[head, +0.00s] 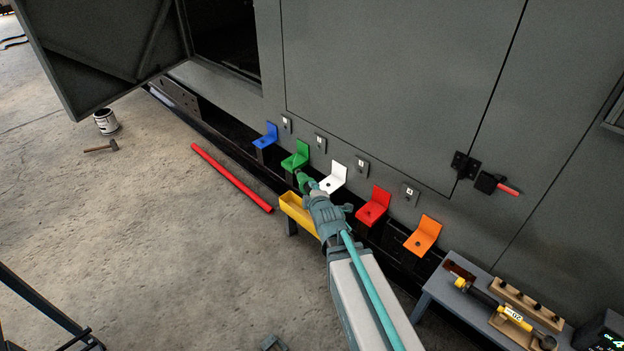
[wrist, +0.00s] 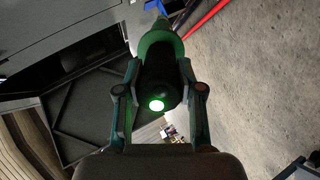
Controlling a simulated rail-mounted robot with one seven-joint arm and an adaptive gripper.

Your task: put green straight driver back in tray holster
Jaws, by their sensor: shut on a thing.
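The green driver (wrist: 160,48) is between the fingers of my gripper (wrist: 159,72) in the wrist view, with a dark end and a glowing green light facing the camera. In the head view my gripper (head: 312,190) is shut on the driver, whose green part (head: 303,180) shows just below the green bracket (head: 296,157); I cannot tell whether they touch. A yellow tray (head: 296,212) stands at the left of my gripper, partly hidden by it. No holster can be clearly made out in that tray.
Blue (head: 266,137), white (head: 333,180), red (head: 374,206) and orange (head: 423,236) brackets line the enclosure. A grey bench (head: 441,291) at right holds a yellow-and-black tool (head: 507,313) and wooden blocks. A red bar (head: 230,177) lies on the floor. An open door (head: 105,45) stands upper left.

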